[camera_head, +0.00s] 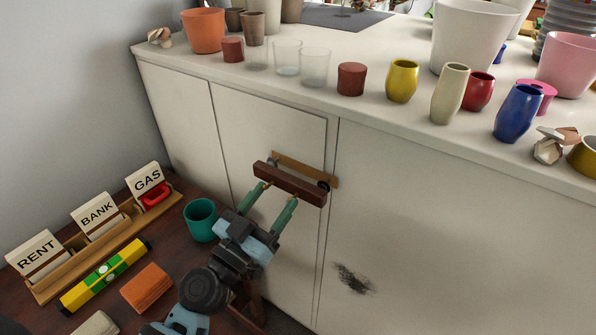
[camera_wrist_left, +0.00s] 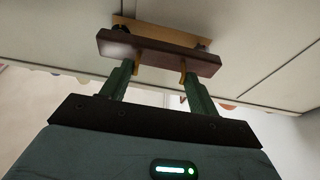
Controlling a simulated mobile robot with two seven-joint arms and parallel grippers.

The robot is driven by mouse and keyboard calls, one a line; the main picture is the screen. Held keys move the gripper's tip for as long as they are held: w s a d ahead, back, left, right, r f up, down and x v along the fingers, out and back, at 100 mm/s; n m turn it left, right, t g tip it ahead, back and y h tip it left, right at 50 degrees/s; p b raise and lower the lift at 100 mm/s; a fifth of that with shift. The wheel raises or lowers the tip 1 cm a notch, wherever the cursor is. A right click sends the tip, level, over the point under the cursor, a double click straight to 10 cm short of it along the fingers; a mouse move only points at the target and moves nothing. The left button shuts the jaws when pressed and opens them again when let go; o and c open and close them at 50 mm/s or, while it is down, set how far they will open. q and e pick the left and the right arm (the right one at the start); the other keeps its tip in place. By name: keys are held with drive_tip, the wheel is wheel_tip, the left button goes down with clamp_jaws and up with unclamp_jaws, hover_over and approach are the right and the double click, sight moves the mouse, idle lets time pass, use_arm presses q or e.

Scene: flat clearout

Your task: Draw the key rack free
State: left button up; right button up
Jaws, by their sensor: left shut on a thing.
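The key rack (camera_head: 290,184) is a dark brown wooden bar in front of a lighter wooden strip (camera_head: 318,175) on the pale cabinet front. My left gripper (camera_head: 280,192) is shut on the rack from below, its two green fingers set apart along the bar. In the left wrist view the rack (camera_wrist_left: 160,52) lies across both fingertips (camera_wrist_left: 160,72), with the light strip (camera_wrist_left: 165,33) behind it. A dark round part shows between bar and strip near the right end. I cannot tell how far the bar stands off the strip. My right gripper is not in view.
A teal cup (camera_head: 200,220) stands on the dark table close beside my left arm. A card holder (camera_head: 110,238), a yellow-green level (camera_head: 104,276) and an orange block (camera_head: 146,288) lie further left. Cups and pots crowd the worktop (camera_head: 270,88) above.

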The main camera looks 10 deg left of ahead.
use_arm(q)
drive_tip(key=shift+s+a, duration=0.1)
drive_tip(key=shift+s, duration=0.15)
drive_tip(key=shift+s+a+b, duration=0.15)
drive_tip(key=shift+s+a, duration=0.05)
drive_tip(key=shift+s, duration=0.45)
drive_tip(key=shift+s+a+b, duration=0.2)
drive_tip(key=shift+s+a, duration=0.05)
drive_tip(key=shift+s, duration=0.35)
drive_tip(key=shift+s+a+b, duration=0.15)
drive_tip(key=shift+s+a, duration=0.05)
drive_tip(key=shift+s, duration=0.45)
